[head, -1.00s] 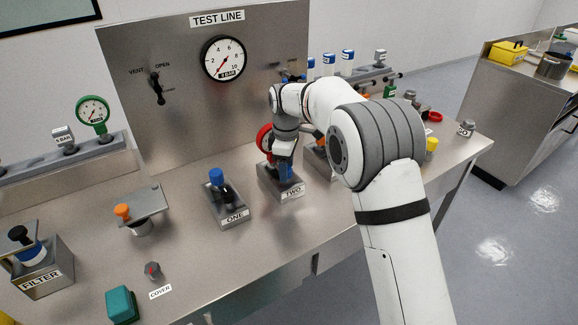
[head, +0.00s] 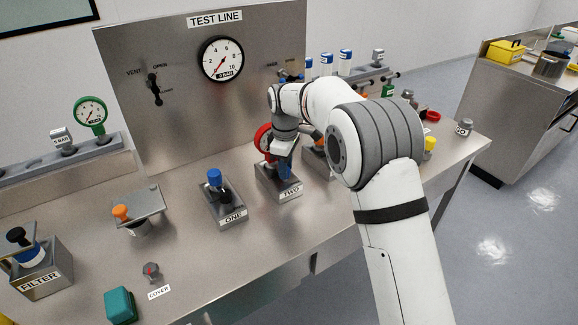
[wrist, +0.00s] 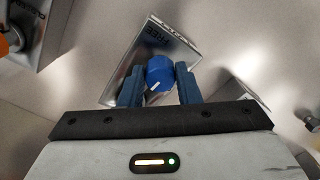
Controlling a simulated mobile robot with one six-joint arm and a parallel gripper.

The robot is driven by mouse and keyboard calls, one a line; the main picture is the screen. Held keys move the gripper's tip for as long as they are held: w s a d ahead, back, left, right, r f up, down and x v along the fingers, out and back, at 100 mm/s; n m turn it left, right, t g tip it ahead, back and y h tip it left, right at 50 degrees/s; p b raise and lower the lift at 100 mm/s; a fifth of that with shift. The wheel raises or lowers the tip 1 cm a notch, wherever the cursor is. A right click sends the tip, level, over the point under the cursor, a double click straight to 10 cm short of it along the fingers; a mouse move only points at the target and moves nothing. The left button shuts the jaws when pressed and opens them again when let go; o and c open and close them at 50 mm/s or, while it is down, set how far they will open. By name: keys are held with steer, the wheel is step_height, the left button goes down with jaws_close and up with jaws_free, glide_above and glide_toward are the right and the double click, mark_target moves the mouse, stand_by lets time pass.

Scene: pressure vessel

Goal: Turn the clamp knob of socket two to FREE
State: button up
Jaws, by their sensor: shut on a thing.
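Socket two is a metal block (head: 287,193) with a TWO label, on the bench below the gauge panel in the head view. Its clamp knob (wrist: 160,72) is blue with a white pointer line, seen in the wrist view on the block's plate, where the word FREE is printed. The pointer line aims toward the lower left of that picture, away from the word FREE. My gripper (wrist: 160,88) is over socket two with its blue fingers on both sides of the knob, shut on it. A red gauge (head: 264,138) stands behind, partly hidden by my wrist.
Socket one (head: 229,211), with its own blue knob, stands to the left. An orange-knobbed fixture (head: 133,218), the FILTER block (head: 39,268) and a teal block (head: 121,305) are further left. The panel (head: 190,100) rises behind. The bench front is mostly clear.

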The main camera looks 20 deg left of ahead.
steer(key=m, duration=0.4)
steer(key=shift+a+r, duration=0.1)
steer(key=shift+a, duration=0.15)
steer(key=m+p, duration=0.1)
steer(key=m, duration=0.3)
steer(key=shift+m, duration=0.4)
steer(key=m, duration=0.4)
steer(key=shift+r, duration=0.1)
steer(key=shift+m, duration=2.1)
steer(key=o, duration=0.7)
steer(key=shift+w, duration=0.1)
steer(key=shift+c, duration=0.2)
steer(key=o, duration=0.3)
steer(key=shift+r, duration=3.75)
